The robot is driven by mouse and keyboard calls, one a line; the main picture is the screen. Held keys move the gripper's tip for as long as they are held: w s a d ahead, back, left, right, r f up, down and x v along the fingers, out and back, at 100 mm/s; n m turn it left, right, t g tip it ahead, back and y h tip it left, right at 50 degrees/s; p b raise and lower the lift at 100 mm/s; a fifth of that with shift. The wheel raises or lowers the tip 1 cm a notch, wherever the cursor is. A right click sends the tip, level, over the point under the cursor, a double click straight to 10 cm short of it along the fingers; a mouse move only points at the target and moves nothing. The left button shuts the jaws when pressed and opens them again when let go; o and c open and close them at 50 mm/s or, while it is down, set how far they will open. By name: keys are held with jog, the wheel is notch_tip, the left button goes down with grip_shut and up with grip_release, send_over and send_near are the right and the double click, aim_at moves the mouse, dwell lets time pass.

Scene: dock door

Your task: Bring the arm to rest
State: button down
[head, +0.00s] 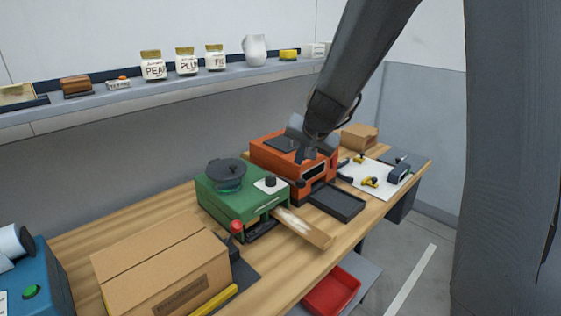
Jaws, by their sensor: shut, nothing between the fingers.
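My arm (368,55) reaches down from the top of the head view, bent over the bench. My gripper (309,154) is at its lower end, in front of or just above the orange machine (262,154). The gripper is shut and I see nothing held in it. Its fingertips are small and dark here, so I cannot tell whether they touch the machine. The arm and gripper hide part of the machine's top and the wall behind.
A green machine (240,208), a cardboard box (160,262) and a blue machine (35,272) stand along the wooden bench (70,240). A shelf (190,80) with jars runs above. A red bin (332,290) sits below. The floor (425,262) at right is open.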

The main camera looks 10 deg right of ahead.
jog(key=s+f+n+g+b, duration=0.1)
jog(key=s+f+n+g, duration=0.1)
jog(key=s, duration=0.6)
jog(key=s+f+n+g+b, duration=0.1)
jog(key=s+f+n+g, duration=0.1)
jog(key=s+f, duration=0.3)
jog(key=s+f+n+g+b, duration=0.1)
jog(key=s+f, duration=0.3)
jog(key=s, duration=0.8)
jog(key=shift+s+d+f+n+g+h, duration=0.15)
jog(key=shift+s+f+n+g+h, duration=0.1)
jog(key=shift+s+n+g+h, duration=0.35)
